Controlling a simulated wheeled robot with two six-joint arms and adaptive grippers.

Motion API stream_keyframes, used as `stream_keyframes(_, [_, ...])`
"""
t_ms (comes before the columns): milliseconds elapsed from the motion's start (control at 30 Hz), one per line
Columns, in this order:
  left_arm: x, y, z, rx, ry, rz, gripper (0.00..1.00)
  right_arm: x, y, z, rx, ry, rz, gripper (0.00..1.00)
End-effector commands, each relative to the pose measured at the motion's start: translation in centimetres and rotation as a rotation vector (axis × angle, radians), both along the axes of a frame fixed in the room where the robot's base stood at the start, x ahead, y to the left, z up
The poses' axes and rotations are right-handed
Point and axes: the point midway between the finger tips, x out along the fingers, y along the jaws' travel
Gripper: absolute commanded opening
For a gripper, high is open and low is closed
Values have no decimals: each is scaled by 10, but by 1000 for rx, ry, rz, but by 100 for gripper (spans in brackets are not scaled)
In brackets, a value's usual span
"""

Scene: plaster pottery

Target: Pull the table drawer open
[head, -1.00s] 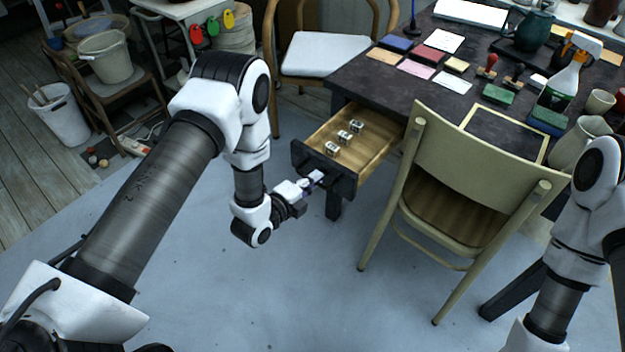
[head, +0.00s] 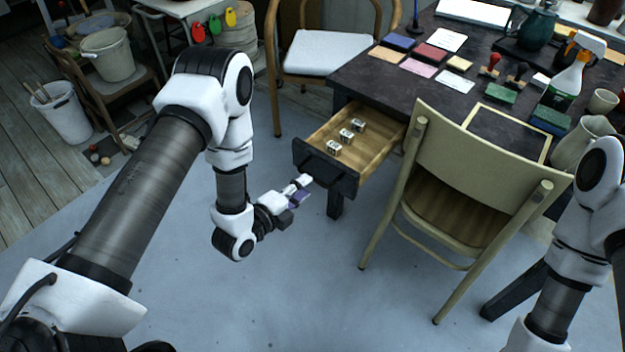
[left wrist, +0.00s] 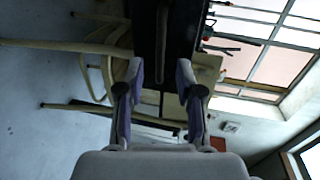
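The table drawer (head: 378,143) stands pulled out of the dark table (head: 365,75), its wooden inside showing. Its dark front (head: 345,183) carries a dark handle (head: 322,167). Three small pale blocks (head: 346,136) lie inside. My left gripper (head: 302,189) is in front of the drawer front, apart from the handle and holding nothing. In the left wrist view my left gripper (left wrist: 159,72) has its two fingers spread, with the dark drawer front (left wrist: 145,30) beyond them. My right arm shows at the right edge of the head view, but its gripper is out of frame.
A cream chair (head: 470,150) stands close to the right of the drawer. Another chair (head: 325,52) is behind it at the table's left. Stamps, cards, and a spray bottle (head: 567,80) cover the tabletop. The blue-grey floor (head: 300,290) in front is clear.

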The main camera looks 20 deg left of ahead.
Motion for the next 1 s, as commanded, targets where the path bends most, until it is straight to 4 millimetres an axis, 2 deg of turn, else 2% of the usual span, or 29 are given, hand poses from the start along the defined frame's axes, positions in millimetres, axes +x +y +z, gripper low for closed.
stream_keyframes(100, [-29,12,6,-3,5,4,36,0,0,0,0,0,0,91])
stream_keyframes(300, [-59,22,13,-1,2,1,36,0,0,0,0,0,0,91])
stream_keyframes(833, [-62,22,14,0,0,0,36,0,0,0,0,0,0,91])
stream_keyframes(933, [-62,21,26,0,0,-4,36,0,0,11,0,0,0,91])
stream_keyframes(1000, [-63,13,44,3,1,-24,36,0,0,29,0,0,0,91])
